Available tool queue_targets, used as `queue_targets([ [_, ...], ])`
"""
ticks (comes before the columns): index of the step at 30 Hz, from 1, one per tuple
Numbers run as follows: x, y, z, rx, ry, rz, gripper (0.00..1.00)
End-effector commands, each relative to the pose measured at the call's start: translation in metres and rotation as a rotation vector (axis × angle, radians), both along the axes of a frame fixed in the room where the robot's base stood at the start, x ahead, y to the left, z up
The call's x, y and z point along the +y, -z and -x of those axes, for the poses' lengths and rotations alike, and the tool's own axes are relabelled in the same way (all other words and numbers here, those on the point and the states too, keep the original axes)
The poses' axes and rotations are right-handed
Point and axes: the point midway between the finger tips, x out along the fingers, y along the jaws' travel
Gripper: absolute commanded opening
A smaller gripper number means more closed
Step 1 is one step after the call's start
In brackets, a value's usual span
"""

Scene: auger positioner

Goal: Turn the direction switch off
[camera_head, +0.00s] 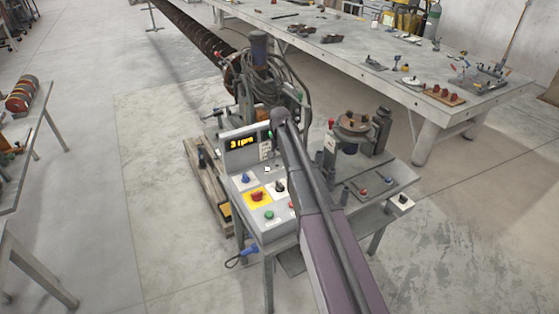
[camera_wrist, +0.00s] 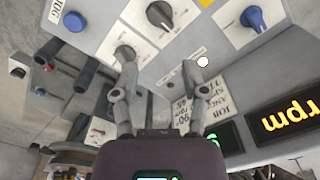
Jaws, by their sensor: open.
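The grey control panel (camera_head: 274,225) carries several controls; I cannot read which one is the direction switch. In the wrist view a black rotary knob (camera_wrist: 160,14) sits on a white plate at the top. A second dark knob (camera_wrist: 124,53) lies by the tip of my left finger. A small white button (camera_wrist: 203,62) lies by the right fingertip. My gripper (camera_wrist: 165,72) is open and empty, its fingers spread over the panel face; I cannot tell if either touches. In the head view my arm hides the gripper; a black knob (camera_head: 280,186) shows beside the arm.
The panel also has a blue knob (camera_head: 246,178), a red button on yellow (camera_head: 257,196), a green button (camera_head: 269,215) and a display (camera_head: 241,143) reading 3 rpm. The auger machine (camera_head: 262,80) stands behind. A long workbench (camera_head: 340,62) is at the back.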

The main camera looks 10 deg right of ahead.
Motion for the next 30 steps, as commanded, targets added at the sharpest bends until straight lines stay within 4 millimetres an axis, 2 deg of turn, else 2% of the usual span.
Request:
queue_targets([
  [5,0.0,-0.013,0.0,0.0,0.0,0.0,0.57],
  [14,0.0,0.005,0.031,0.0,-0.045,0.0,0.57],
  [30,0.0,0.036,0.1,0.0,-0.155,0.0,0.57],
])
